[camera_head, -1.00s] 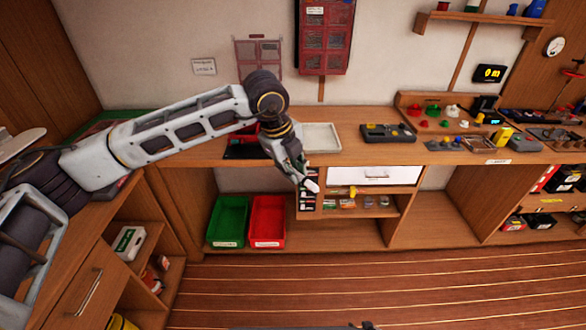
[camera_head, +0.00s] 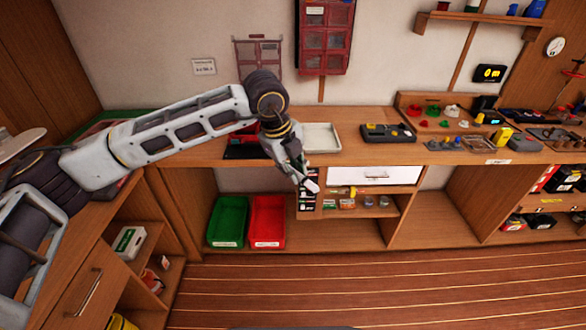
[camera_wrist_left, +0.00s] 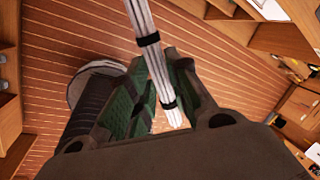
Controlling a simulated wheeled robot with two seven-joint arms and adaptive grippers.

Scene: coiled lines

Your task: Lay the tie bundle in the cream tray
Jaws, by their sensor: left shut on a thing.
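The tie bundle (camera_wrist_left: 148,45) is a white bundle of thin strips with black bands, seen in the left wrist view. My left gripper (camera_wrist_left: 158,95) is shut on it, with green-lined fingers on both sides. In the head view the left gripper (camera_head: 306,182) hangs in front of the bench edge, and a small white part of the bundle (camera_head: 312,187) shows at its tip. The cream tray (camera_head: 322,138) lies on the bench just behind and right of my left wrist. Its visible inside looks empty. My right gripper is in neither view.
A black case (camera_head: 388,133) stands right of the tray. Under the bench are a green bin (camera_head: 228,220), a red bin (camera_head: 267,220) and a shelf with small items (camera_head: 362,204). A white drawer (camera_head: 373,175) sits above that shelf. The wooden floor in front is clear.

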